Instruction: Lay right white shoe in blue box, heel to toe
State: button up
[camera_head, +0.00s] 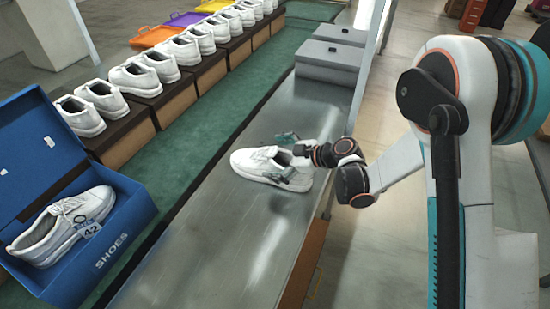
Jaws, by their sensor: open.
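A white shoe (252,160) stands upright on the grey metal counter, toe to the left, heel to the right. My gripper (285,156) is open at the shoe's heel end, with one finger on the far side and one on the near side; I cannot tell whether they touch it. An open blue box (122,222) marked SHOES stands at the left with its lid up. Another white shoe (65,222) with a tag marked 42 lies inside the box, leaving part of the interior in shadow.
The metal counter (235,236) is clear in front of the shoe. A row of white shoes on brown boxes (122,137) stands behind on a green surface (172,150). Grey boxes (326,65) sit at the counter's far end. Orange, purple and yellow trays are farther back.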

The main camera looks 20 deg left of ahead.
jog(key=shift+d+r+p, duration=0.15)
jog(key=shift+d+p, duration=0.15)
jog(key=shift+p, duration=0.1)
jog(key=p+v, duration=0.1)
jog(key=v, duration=0.3)
jog(key=p+v, duration=0.1)
jog(key=v, duration=0.3)
jog(key=p+v, duration=0.2)
jog(key=v, duration=0.3)
jog(key=shift+w+d+f, duration=0.1)
jog(key=shift+d+f, duration=0.1)
jog(key=shift+f, duration=0.05)
